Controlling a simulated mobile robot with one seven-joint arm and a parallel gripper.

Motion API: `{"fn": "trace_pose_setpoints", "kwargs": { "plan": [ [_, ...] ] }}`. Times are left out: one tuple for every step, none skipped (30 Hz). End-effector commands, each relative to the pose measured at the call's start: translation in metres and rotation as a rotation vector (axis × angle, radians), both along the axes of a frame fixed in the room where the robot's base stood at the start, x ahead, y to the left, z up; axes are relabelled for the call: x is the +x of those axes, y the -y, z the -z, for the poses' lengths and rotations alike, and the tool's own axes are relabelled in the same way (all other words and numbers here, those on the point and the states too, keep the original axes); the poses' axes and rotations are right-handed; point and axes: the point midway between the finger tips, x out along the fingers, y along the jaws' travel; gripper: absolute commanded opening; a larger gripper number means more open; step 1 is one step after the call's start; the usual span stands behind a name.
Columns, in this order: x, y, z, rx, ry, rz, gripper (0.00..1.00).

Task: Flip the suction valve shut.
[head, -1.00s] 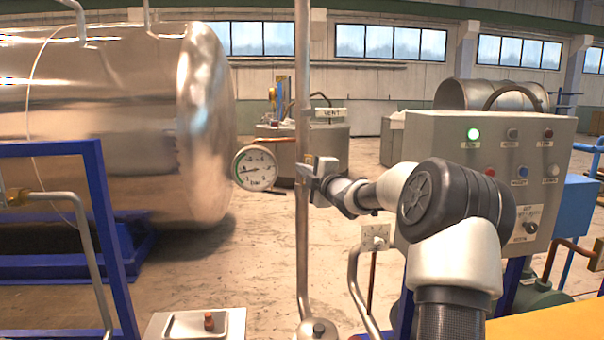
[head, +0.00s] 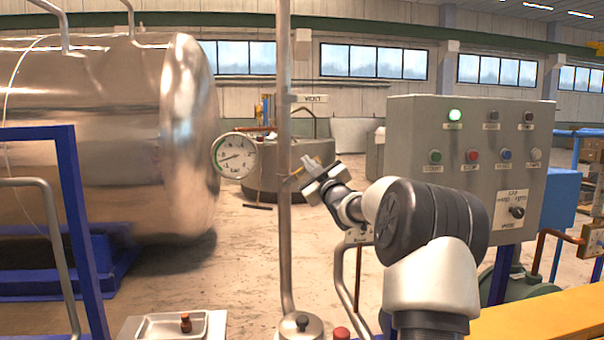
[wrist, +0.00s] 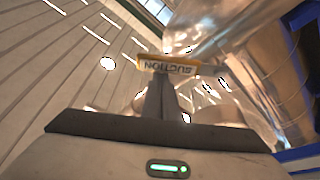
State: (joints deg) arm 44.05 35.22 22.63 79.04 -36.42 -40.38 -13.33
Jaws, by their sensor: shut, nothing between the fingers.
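The suction valve's handle, a yellow lever marked SUCTION (wrist: 168,66), shows in the wrist view just beyond my fingertips, its lettering upside down. In the head view the valve sits on the vertical pipe (head: 285,220), mostly hidden by my gripper; only a small yellowish bit shows there. My gripper (head: 300,170) is right of the pipe, tilted up and to the left, its tips close to the pipe. In the wrist view my fingers (wrist: 160,88) are shut together with nothing between them. They overlap the lever's lower edge; I cannot tell whether they touch it.
A pressure gauge (head: 234,156) hangs left of the pipe. A grey control panel (head: 418,135) with a lit green lamp stands at right behind my arm. A VENT sign (head: 311,98) is above. A large steel tank (head: 90,150) fills the left. Open floor lies between.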

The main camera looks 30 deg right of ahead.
Motion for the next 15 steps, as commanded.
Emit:
{"fn": "trace_pose_setpoints", "kwargs": {
  "plan": [
    [-0.001,0.003,0.012,0.043,0.011,0.001,0.00],
    [-0.001,0.005,0.014,0.070,0.018,0.001,0.00],
    [-0.002,0.007,0.016,0.106,0.029,0.001,0.00],
    [-0.002,0.008,0.018,0.135,0.037,0.001,0.00],
    [-0.003,0.009,0.020,0.160,0.044,0.001,0.00],
    [-0.003,0.011,0.023,0.197,0.055,0.000,0.00],
    [-0.003,0.012,0.025,0.223,0.063,0.000,0.00],
    [-0.004,0.013,0.027,0.248,0.070,-0.001,0.00],
    [-0.004,0.015,0.029,0.283,0.080,-0.001,0.00],
    [-0.004,0.016,0.031,0.306,0.086,-0.001,0.00],
    [-0.005,0.017,0.033,0.331,0.094,-0.001,0.00],
    [-0.005,0.018,0.035,0.360,0.101,0.000,0.00],
    [-0.005,0.019,0.036,0.382,0.108,0.000,0.00],
    [-0.005,0.020,0.038,0.403,0.114,0.000,0.00],
    [-0.006,0.020,0.039,0.429,0.121,0.000,0.00]
  ]
}}
